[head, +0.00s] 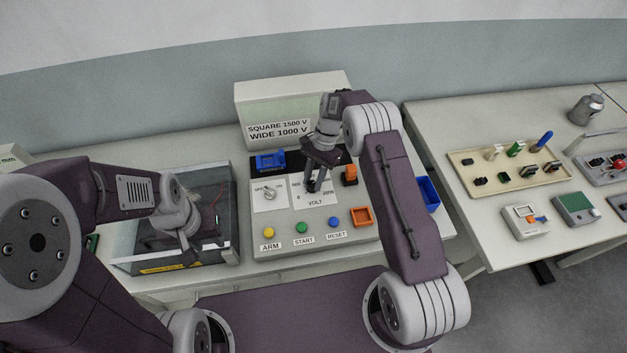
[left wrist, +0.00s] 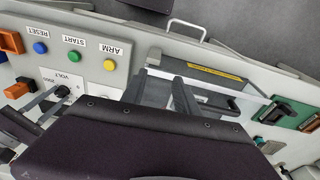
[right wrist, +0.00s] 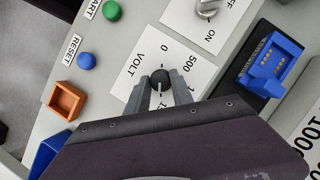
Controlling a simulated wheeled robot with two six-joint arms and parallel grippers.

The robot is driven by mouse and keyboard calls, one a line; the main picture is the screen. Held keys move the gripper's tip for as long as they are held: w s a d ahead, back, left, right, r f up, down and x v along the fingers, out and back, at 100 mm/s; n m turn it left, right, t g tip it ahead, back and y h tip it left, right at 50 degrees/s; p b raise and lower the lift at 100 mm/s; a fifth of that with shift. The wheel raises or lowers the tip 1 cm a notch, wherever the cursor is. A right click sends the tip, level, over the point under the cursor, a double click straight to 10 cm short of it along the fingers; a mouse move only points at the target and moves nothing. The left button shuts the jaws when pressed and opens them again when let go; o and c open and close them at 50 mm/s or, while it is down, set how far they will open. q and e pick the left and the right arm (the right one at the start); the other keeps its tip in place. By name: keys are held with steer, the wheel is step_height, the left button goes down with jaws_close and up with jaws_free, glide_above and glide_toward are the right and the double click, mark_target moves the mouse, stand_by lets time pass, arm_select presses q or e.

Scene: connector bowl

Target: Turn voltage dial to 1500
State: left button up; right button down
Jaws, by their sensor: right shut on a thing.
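The voltage dial (right wrist: 160,76) is a round black knob with a white line, on the white VOLT plate (right wrist: 150,52) of the grey test box (head: 345,228). In the right wrist view the line points down the picture, towards a partly hidden label starting with 1. The 0 and 500 labels show above and to the right. My right gripper (head: 313,187) is shut on the dial, one finger on each side, as the right wrist view (right wrist: 160,88) shows. My left gripper (left wrist: 165,88) is open and empty near the clear-lidded case (head: 125,236).
Blue connector (head: 270,160), OFF/ON switch (head: 269,193), orange block (head: 350,174) and orange socket (head: 361,216) surround the dial. ARM (head: 268,232), START (head: 301,227) and RESET (head: 333,221) buttons line the front. A sign (head: 280,130) reads SQUARE 1500 V, WIDE 1000 V.

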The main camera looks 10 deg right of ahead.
stand_by(0.5)
steer(key=c, duration=1.1)
jaws_free()
steer(key=shift+w+d+r, duration=0.1)
steer(key=shift+w+r, duration=0.1)
steer(key=shift+r, duration=0.2)
steer(key=b+v, duration=0.1)
steer(key=v, duration=0.7)
steer(key=shift+r+b, duration=0.2)
steer(key=shift+b, duration=0.1)
